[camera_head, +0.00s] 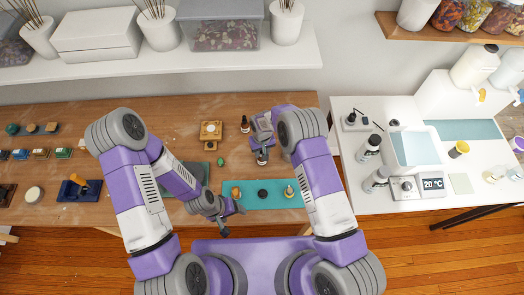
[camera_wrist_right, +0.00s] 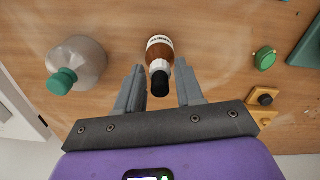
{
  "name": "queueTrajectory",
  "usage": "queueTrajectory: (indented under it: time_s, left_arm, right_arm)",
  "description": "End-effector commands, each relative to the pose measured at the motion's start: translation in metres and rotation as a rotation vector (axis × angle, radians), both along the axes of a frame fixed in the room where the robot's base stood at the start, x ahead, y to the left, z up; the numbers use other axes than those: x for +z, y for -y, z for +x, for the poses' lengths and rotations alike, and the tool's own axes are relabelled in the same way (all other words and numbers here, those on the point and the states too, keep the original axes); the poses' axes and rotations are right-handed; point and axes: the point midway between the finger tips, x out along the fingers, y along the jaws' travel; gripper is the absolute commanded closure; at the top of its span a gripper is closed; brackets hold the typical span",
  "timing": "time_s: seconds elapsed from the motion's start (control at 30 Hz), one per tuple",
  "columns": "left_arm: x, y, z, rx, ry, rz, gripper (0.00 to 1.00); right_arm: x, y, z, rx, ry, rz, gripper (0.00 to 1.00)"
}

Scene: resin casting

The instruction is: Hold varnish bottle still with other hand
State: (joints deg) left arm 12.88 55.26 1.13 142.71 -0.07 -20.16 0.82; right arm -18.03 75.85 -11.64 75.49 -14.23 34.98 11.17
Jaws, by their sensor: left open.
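The varnish bottle (camera_wrist_right: 159,50) is amber with a pale label and a black cap. It stands on the wooden table in the right wrist view. My right gripper (camera_wrist_right: 160,78) is open, its two fingers apart on either side of the bottle's cap, with gaps on both sides. In the head view my right gripper (camera_head: 262,158) points down at the table and hides most of what is beneath it.
A clear bottle with a green cap (camera_wrist_right: 75,65) stands left of the varnish bottle in the wrist view. A small green item (camera_wrist_right: 264,59) and wooden blocks (camera_wrist_right: 262,97) are to the right. Another dark bottle (camera_head: 245,124) stands behind my right gripper. The teal mat (camera_head: 228,200) holds small items.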

Motion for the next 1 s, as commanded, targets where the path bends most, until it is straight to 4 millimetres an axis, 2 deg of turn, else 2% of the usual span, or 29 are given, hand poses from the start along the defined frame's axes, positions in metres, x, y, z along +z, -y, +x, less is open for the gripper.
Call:
queueTrajectory:
  time_s: [0.03, 0.1, 0.43, 0.8, 1.0]
  left_arm:
    - [0.000, 0.000, 0.000, 0.000, 0.000, 0.000, 0.25]
    - [0.000, 0.000, 0.000, 0.000, 0.000, 0.000, 0.25]
    - [-0.001, 0.000, 0.000, 0.000, 0.000, 0.000, 0.25]
    - [-0.009, 0.000, 0.000, 0.000, 0.000, 0.000, 0.25]
    - [-0.011, 0.000, 0.000, 0.000, 0.000, 0.000, 0.25]
  right_arm:
    - [0.000, 0.000, 0.000, 0.000, 0.000, 0.000, 0.55]
    - [0.000, 0.000, 0.000, 0.000, 0.000, 0.000, 0.46]
    - [0.004, 0.000, 0.001, 0.000, 0.002, 0.001, 0.46]
    - [0.060, -0.001, 0.001, 0.000, 0.003, 0.002, 0.46]
    - [0.075, 0.000, 0.000, 0.000, 0.001, 0.001, 0.46]
